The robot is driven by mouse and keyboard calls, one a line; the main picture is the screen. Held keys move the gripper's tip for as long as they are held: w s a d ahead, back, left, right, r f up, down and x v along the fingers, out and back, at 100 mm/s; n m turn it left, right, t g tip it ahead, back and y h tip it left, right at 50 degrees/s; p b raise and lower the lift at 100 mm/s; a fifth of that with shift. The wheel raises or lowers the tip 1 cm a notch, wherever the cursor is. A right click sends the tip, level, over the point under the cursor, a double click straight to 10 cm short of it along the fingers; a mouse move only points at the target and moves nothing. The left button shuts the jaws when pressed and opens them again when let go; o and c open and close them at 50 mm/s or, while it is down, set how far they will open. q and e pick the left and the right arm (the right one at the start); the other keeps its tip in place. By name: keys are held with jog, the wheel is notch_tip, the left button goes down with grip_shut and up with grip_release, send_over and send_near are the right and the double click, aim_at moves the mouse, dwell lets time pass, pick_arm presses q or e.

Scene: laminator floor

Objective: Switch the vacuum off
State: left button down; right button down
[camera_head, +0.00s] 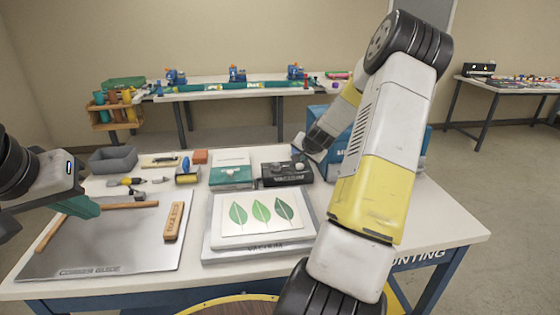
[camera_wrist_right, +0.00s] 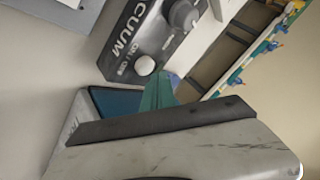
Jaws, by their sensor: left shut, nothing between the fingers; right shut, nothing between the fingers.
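The vacuum control box (camera_head: 287,175) is a dark box at the back middle of the near table. In the right wrist view its panel (camera_wrist_right: 128,48) reads VACUUM and ON / OFF. It carries a white round button (camera_wrist_right: 145,65) and a grey knob (camera_wrist_right: 183,15). My right gripper (camera_head: 303,152) is at the box's back right edge in the head view. In the wrist view its green fingertips (camera_wrist_right: 160,88) are shut and empty, close beside the white button; I cannot tell whether they touch it. My left gripper (camera_head: 88,208) is shut and empty over the left of the table.
A grey plate with a leaf print (camera_head: 262,214) lies in front of the box. A teal-and-white box (camera_head: 231,175) stands left of it. A metal sheet (camera_head: 110,250) with a wooden block (camera_head: 174,221) lies front left. A blue box (camera_head: 342,160) stands behind my right arm.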

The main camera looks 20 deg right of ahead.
aim_at(299, 167)
notch_tip(299, 167, up, 6)
dwell(0.7)
jog(key=s+a+r+n+g+y, duration=0.1)
jog(key=s+a+r+n, duration=0.2)
jog(key=s+a+r, duration=0.45)
jog(key=s+a+r+n+y, duration=0.1)
jog(key=s+a+r+n, duration=0.3)
jog(key=a, duration=0.7)
jog(key=s+a+r+n, duration=0.1)
jog(key=s+a, duration=0.2)
jog(key=s, duration=0.4)
jog(key=s+a+r+n+g+y, duration=0.1)
jog(key=s+a, duration=0.2)
jog(key=s, duration=0.4)
jog(key=s+a+r+n+g, duration=0.1)
jog(key=s+a+n, duration=0.1)
jog(key=s, duration=0.6)
jog(key=shift+a+r, duration=0.15)
jog(key=shift+a, duration=0.35)
